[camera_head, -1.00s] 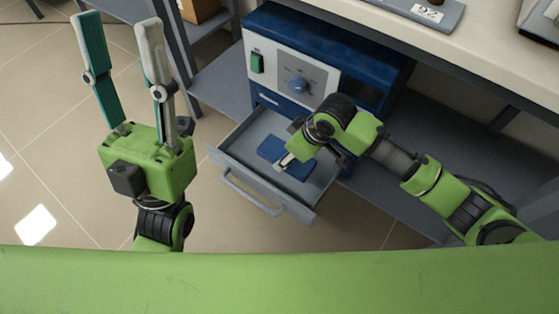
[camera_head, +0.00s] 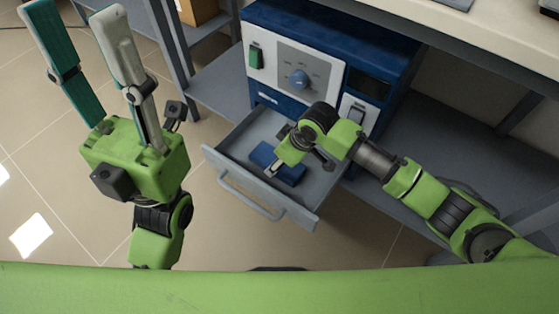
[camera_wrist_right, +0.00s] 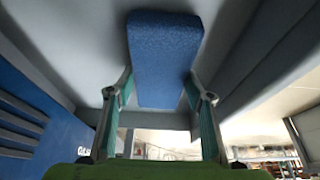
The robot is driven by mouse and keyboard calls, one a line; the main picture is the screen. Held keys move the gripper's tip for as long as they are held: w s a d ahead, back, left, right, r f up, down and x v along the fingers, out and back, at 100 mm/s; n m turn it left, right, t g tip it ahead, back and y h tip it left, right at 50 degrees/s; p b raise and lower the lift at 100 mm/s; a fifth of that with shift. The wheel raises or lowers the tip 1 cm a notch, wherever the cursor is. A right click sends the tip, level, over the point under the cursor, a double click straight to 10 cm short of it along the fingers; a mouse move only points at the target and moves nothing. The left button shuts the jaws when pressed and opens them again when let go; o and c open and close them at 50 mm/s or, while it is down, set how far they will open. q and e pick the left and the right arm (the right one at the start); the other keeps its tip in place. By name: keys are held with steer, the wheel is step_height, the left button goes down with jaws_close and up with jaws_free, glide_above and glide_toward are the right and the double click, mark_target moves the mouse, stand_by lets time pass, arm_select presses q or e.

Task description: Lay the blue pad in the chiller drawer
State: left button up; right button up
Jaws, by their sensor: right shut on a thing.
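The chiller (camera_head: 295,60) is a blue box with a light front panel, and its grey drawer (camera_head: 225,165) is pulled out below. The blue pad (camera_head: 290,177) is within the drawer's walls in the head view; I cannot tell whether it touches the drawer floor. My right gripper (camera_head: 276,167) reaches into the drawer and is shut on the pad. In the right wrist view the pad (camera_wrist_right: 163,50) sits between the two teal-lined fingers. My left gripper (camera_head: 75,12) is open and empty, fingers pointing up, left of the drawer.
The chiller stands on a grey shelf (camera_head: 215,80) under a pale worktop (camera_head: 430,30). A grey shelf post (camera_head: 172,50) rises left of the chiller. A brown box (camera_head: 197,10) is at the top. Tiled floor (camera_head: 50,170) lies open at left.

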steer(key=shift+f, duration=0.1)
steer(key=o, duration=0.9)
